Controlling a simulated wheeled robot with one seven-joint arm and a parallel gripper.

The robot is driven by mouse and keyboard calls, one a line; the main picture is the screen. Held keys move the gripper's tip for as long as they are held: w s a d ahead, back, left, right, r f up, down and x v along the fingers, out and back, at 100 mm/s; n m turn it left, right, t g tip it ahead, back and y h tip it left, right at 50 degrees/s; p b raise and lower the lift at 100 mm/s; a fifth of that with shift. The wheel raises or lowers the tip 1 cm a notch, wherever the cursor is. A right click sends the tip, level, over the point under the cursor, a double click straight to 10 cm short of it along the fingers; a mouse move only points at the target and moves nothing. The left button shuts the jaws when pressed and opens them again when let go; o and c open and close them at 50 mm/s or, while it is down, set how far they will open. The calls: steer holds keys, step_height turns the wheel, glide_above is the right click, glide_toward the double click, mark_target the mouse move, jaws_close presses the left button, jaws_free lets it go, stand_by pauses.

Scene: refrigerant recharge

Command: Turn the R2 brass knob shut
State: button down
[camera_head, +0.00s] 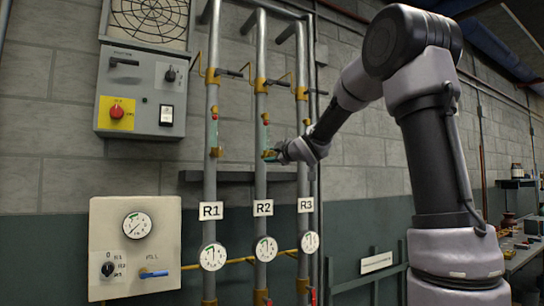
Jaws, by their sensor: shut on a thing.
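The R2 pipe (261,185) is the middle of three vertical grey pipes, with an R2 label (263,208) on it. My gripper (271,155) reaches in from the right and is shut at the small R2 brass knob (267,153) on the front of this pipe. The fingers cover part of the knob, so its turned position cannot be told. A green sight tube (264,136) and a red part sit just above it.
The R1 pipe (211,180) and R3 pipe (303,185) stand close on either side. Gauges (265,249) hang below. A control box (143,93) and a gauge panel (134,248) are on the left. A cluttered bench (522,258) is at far right.

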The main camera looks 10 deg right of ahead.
steer(key=n, duration=0.6)
steer(key=shift+f, duration=0.15)
stand_by(0.4)
steer(key=shift+c, duration=2.3)
jaws_free()
steer(key=v, duration=1.1)
steer(key=shift+a, duration=0.1)
